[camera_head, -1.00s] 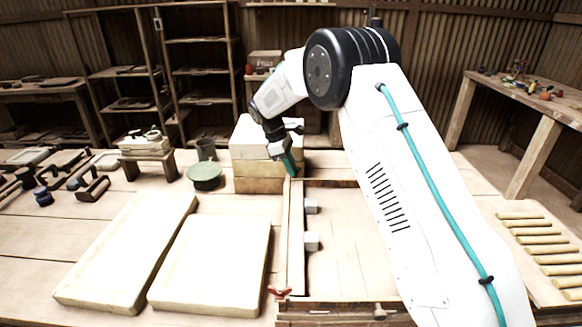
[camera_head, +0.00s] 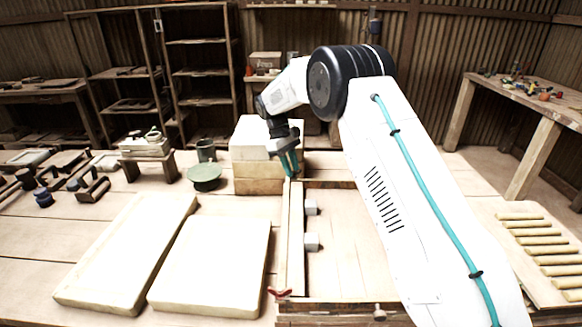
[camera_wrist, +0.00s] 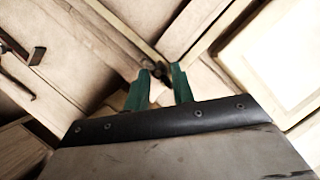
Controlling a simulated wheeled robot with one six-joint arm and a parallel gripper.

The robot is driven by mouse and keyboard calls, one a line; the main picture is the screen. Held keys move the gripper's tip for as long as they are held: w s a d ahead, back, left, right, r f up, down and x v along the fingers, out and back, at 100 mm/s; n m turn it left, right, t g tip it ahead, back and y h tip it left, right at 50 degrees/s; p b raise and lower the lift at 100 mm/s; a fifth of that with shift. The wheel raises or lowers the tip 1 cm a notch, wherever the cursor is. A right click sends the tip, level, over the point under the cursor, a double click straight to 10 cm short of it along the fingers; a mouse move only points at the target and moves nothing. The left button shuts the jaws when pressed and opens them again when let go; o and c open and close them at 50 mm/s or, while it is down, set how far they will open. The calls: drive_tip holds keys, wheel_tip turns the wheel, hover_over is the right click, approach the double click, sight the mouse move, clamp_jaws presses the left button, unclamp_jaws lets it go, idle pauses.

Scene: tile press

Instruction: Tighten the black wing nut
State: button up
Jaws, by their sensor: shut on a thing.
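The press frame (camera_head: 325,299) is a wooden box with a long rail (camera_head: 295,235) along its left side. A small dark part, which looks like the black wing nut (camera_wrist: 160,71), shows at the green fingertips in the wrist view. In the head view it is hidden by my gripper (camera_head: 291,174), which points down at the far end of the rail. The green fingers of my gripper (camera_wrist: 160,83) are close together around the dark part, shut on it. A red wing nut (camera_head: 280,293) sits at the near end of the rail.
Two pale slabs (camera_head: 215,265) lie left of the frame. Stacked pale blocks (camera_head: 265,135) stand just behind the gripper. A round green pot (camera_head: 205,172) stands left of them. Wooden rods (camera_head: 540,245) lie at right.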

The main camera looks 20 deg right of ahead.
drive_tip(key=shift+w+r, duration=0.1)
drive_tip(key=shift+w, duration=0.1)
drive_tip(key=o, duration=0.8)
drive_tip(key=shift+d, duration=0.1)
drive_tip(key=shift+c, duration=0.2)
drive_tip(key=shift+o, duration=0.2)
drive_tip(key=shift+r, duration=0.15)
drive_tip(key=v, duration=0.7)
drive_tip(key=shift+r, duration=0.15)
